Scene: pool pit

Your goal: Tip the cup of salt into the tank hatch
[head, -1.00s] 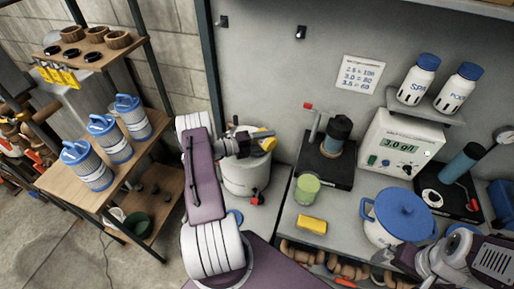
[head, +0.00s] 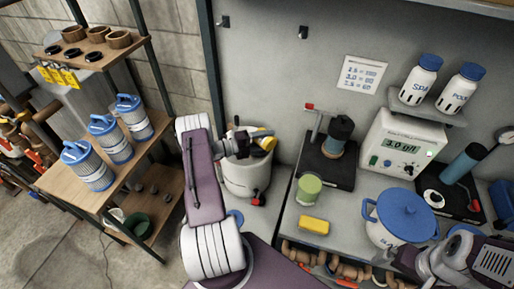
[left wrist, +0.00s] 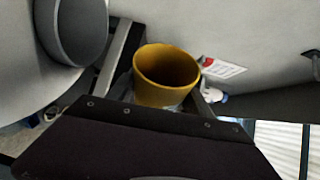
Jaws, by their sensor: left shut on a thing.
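My left gripper (head: 246,141) is shut on a yellow cup (head: 266,142) above the white tank (head: 245,180) in the head view. The cup looks tilted there, and the gripper partly hides it. In the left wrist view the yellow cup (left wrist: 166,78) shows its round mouth and dark yellow inside; I cannot make out salt in it. The tank's hatch is mostly hidden behind the gripper and cup, so I cannot tell whether the cup's rim is over it.
Right of the tank is a counter with a green cup (head: 308,188), a yellow sponge (head: 314,225), a blue-lidded pot (head: 399,222) and a meter box (head: 401,146). A wooden shelf (head: 75,190) with blue-topped filter cartridges stands left. A grey wall is close behind the tank.

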